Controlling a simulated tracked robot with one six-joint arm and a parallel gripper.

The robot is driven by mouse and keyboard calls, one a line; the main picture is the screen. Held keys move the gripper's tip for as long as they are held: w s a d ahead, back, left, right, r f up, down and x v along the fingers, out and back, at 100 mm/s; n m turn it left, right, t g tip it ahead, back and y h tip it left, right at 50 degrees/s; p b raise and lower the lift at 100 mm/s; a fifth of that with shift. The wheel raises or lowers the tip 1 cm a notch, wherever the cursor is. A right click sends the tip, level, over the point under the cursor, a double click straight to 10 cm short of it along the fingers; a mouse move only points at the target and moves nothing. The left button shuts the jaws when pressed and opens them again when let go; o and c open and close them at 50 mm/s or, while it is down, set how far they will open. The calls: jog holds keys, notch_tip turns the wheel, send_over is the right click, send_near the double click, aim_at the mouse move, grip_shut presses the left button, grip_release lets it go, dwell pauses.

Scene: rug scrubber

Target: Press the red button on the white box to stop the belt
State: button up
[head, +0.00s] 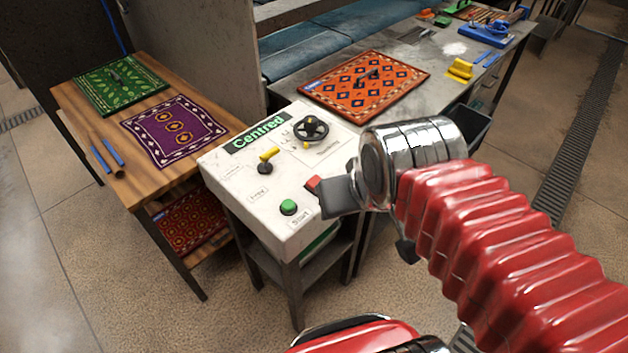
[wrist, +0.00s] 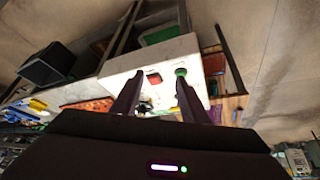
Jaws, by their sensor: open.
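The white box (head: 232,172) stands on a dark stand and bears a green "Centred" label, a black knob wheel (head: 311,129), a yellow-handled switch (head: 268,155) and a green button (head: 288,207). The red button (head: 313,183) shows at the box's right side, partly hidden by my gripper (head: 330,196). In the wrist view the red button (wrist: 154,78) lies between my open, empty fingers (wrist: 159,84), with the green button (wrist: 180,72) to its right. I cannot tell whether a finger touches the red button. The blue belt (head: 335,44) runs behind the box.
An orange rug (head: 365,86) lies on the grey table behind the box. A wooden table (head: 80,105) at the left holds a green rug (head: 119,83) and a purple rug (head: 172,130). A yellow tool (head: 459,69) and blue tools lie at the grey table's far right.

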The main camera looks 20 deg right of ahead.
grip_shut()
dwell(1.4)
